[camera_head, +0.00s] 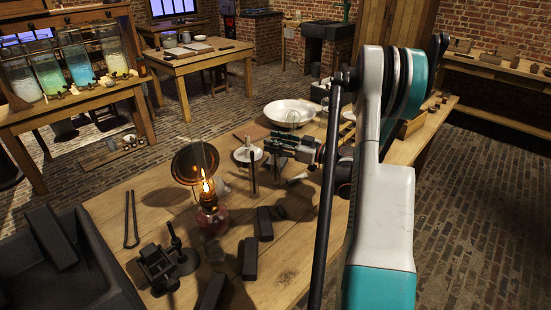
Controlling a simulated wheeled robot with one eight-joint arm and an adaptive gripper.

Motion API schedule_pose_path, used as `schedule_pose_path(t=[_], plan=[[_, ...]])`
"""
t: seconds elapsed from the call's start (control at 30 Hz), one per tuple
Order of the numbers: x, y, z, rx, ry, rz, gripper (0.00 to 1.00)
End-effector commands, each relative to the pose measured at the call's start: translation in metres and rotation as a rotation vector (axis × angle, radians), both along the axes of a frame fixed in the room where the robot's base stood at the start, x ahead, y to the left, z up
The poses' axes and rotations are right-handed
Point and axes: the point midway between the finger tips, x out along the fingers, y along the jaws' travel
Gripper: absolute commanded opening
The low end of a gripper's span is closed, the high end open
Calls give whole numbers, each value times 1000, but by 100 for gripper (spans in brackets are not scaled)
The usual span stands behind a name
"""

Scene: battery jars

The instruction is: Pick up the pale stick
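My gripper (271,146) is above the middle of the wooden table, its fingers pointing left. It is small and seen from the side, so I cannot tell whether its fingers are open or shut. A small pale, narrow piece (298,178) lies on the table just below and right of the gripper; I cannot tell for sure that it is the pale stick. A thin upright rod (253,172) stands below the fingertips, beside a small white dish (240,154). My arm hides part of the table's right side.
A lit oil lamp (208,207) with a round reflector (190,163) stands left of the gripper. A white basin (291,111) is behind it. Dark blocks (250,258), tongs (131,220) and a black stand (160,268) occupy the front. Glass jars (79,62) stand on another table.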

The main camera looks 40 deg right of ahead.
Motion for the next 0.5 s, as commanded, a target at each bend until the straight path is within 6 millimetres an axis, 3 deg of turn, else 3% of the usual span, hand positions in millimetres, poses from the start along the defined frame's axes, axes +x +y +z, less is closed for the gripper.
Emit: schedule_pose_path(t=[0.07,0.23,0.5], plan=[[0,0,0,0,0,0,36],[0,0,0,0,0,0,1],[-1,0,0,0,0,0,0]])
